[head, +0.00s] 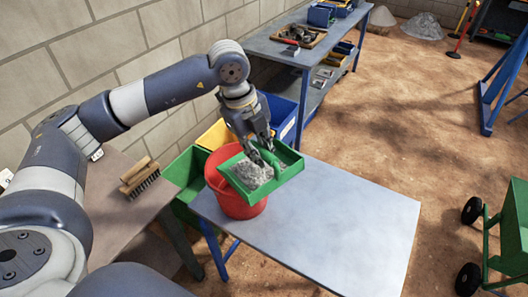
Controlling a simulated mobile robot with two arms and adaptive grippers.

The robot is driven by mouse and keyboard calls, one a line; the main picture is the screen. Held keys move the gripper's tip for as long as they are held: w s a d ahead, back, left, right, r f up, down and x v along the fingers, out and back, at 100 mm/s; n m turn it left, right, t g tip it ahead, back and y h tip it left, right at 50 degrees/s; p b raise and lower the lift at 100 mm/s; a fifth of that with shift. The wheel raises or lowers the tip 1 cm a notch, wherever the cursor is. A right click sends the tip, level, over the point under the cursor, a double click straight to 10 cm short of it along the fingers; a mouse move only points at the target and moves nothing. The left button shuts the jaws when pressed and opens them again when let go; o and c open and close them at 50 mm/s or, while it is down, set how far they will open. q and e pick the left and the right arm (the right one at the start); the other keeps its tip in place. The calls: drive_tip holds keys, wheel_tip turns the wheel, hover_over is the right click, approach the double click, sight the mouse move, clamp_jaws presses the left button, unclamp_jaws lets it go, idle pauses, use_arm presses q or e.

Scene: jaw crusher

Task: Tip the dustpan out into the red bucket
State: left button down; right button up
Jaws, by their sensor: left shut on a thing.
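The green dustpan (288,165) holds a heap of grey grit (252,174). My left gripper (262,147) is shut on the dustpan, pointing down at it. The dustpan is over the red bucket (240,207), covering most of its mouth, and looks slightly tilted. I cannot tell whether the dustpan touches the rim. The bucket stands upright at the left end of the grey-blue table (345,222). The inside of the bucket is mostly hidden. My right gripper is not in view.
A brush (139,178) lies on the brown table (122,215) at left. Green, yellow and blue bins (281,116) stand behind the bucket. A blue workbench (300,45) with trays is at the back. A green cart (505,240) is at right. The grey-blue table's right part is clear.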

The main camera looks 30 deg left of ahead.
sight(252, 141)
use_arm(q)
drive_tip(key=shift+w+a+r+h, duration=0.15)
drive_tip(key=shift+w+a+h, duration=0.1)
drive_tip(key=shift+a+h, duration=0.3)
drive_tip(key=shift+w+a+r+g+h+b, duration=0.15)
drive_tip(key=shift+w+a+g+h+b, duration=0.2)
drive_tip(key=shift+a+g+h, duration=0.4)
drive_tip(key=shift+w+a+r+n+g+h+b, duration=0.2)
drive_tip(key=shift+w+a+h+b, duration=0.15)
drive_tip(key=shift+a+h, duration=0.25)
drive_tip(key=shift+w+a+r+n+g+h+b, duration=0.15)
drive_tip(key=shift+w+a+h+b, duration=0.15)
drive_tip(key=shift+a+h, duration=0.25)
drive_tip(key=shift+w+a+r+h, duration=0.1)
drive_tip(key=shift+a+r+h, duration=0.15)
drive_tip(key=shift+h, duration=0.1)
drive_tip(key=a+h, duration=0.1)
drive_tip(key=w+a+g+h+b, duration=0.1)
drive_tip(key=a+h, duration=0.1)
drive_tip(key=w+a+g+h, duration=0.1)
drive_tip(key=a, duration=0.1)
drive_tip(key=shift+w+f+n, duration=0.2)
drive_tip(key=shift+f+n, duration=0.05)
drive_tip(key=shift+f, duration=0.05)
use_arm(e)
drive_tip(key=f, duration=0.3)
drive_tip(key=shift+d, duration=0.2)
